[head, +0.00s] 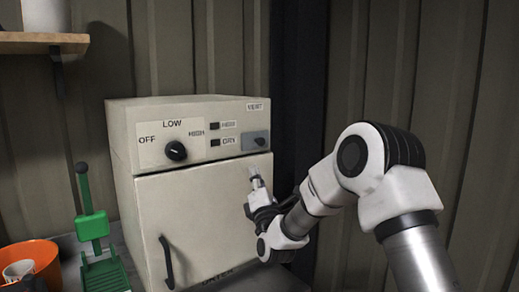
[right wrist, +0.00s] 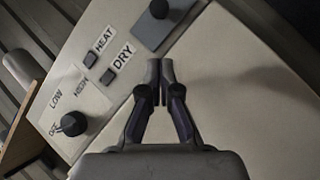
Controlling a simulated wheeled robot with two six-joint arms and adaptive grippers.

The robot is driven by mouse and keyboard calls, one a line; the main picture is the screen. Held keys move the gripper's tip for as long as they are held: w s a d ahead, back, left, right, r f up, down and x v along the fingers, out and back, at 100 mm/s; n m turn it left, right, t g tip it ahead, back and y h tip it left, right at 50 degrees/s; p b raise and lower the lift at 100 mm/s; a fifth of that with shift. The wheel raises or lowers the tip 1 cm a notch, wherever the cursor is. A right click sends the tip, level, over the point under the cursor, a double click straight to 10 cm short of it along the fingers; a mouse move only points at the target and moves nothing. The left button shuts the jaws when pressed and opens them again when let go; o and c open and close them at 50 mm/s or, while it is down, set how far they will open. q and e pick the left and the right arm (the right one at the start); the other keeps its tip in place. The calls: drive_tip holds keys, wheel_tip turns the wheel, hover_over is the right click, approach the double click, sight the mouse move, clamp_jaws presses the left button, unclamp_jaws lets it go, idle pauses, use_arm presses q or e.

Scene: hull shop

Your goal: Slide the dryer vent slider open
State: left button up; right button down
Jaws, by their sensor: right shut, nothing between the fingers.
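The cream dryer oven (head: 200,215) stands against the wall in the head view. Its vent slider, a grey plate (head: 255,140) with a dark knob (head: 260,141), sits at the right of the front panel under a label reading VENT. In the right wrist view the vent plate (right wrist: 158,28) and its round black knob (right wrist: 159,9) are at the top. My right gripper (head: 251,172) is shut and empty, just below the vent plate in the head view. In the right wrist view its fingertips (right wrist: 160,66) point toward the plate, apart from the knob. My left gripper is not in view.
A dial (head: 176,151) marked OFF, LOW, HIGH and HEAT and DRY switches (head: 215,142) share the panel. The door handle (head: 166,262) sticks out below. A green stand (head: 92,227) and orange bucket (head: 30,262) are at left. A shelf (head: 40,43) hangs upper left.

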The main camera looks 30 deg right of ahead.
sight(260, 133)
drive_tip(key=w+d+r+p, duration=0.1)
drive_tip(key=r, duration=0.1)
drive_tip(key=w+d+r+p, duration=0.1)
drive_tip(key=w+d+r, duration=0.1)
drive_tip(key=shift+w, duration=0.25)
drive_tip(key=shift+s+d+r+p, duration=0.1)
drive_tip(key=shift+d+r+p, duration=0.05)
drive_tip(key=shift+d+p, duration=0.2)
drive_tip(key=shift+a, duration=0.1)
wheel_tip(260, 133, up, 6)
drive_tip(key=shift+r+p, duration=0.1)
drive_tip(key=shift+p, duration=0.5)
